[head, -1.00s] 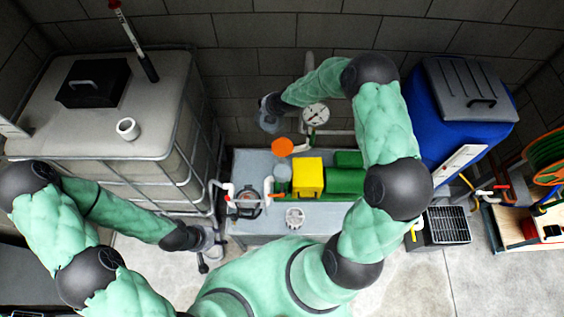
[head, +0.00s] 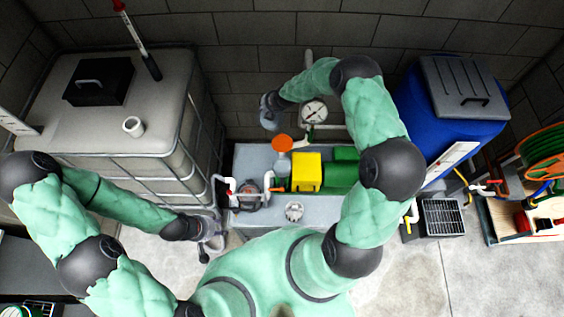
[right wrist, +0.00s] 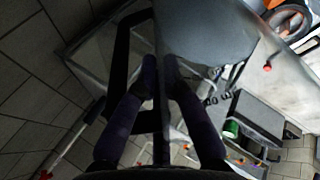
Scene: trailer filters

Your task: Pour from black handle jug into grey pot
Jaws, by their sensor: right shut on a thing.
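In the head view the jug (head: 269,119) is a small grey shape beyond the bench, apart from the orange disc. My right gripper (head: 272,100) is at its upper side. In the right wrist view the jug's smooth grey body (right wrist: 207,32) is at the top and its black handle (right wrist: 122,58) runs down. My right gripper (right wrist: 160,70) is shut on this handle. A small grey round vessel (head: 283,168), perhaps the grey pot, stands on the bench just below the orange disc, partly hidden. My left gripper (head: 208,232) is low at the left of the bench, its fingers unclear.
The grey bench (head: 258,160) also holds a yellow box (head: 306,173), the orange disc (head: 282,143) and pipework. A pressure gauge (head: 314,112) stands behind. A large caged tank (head: 150,110) is at left and a blue bin (head: 440,115) at right.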

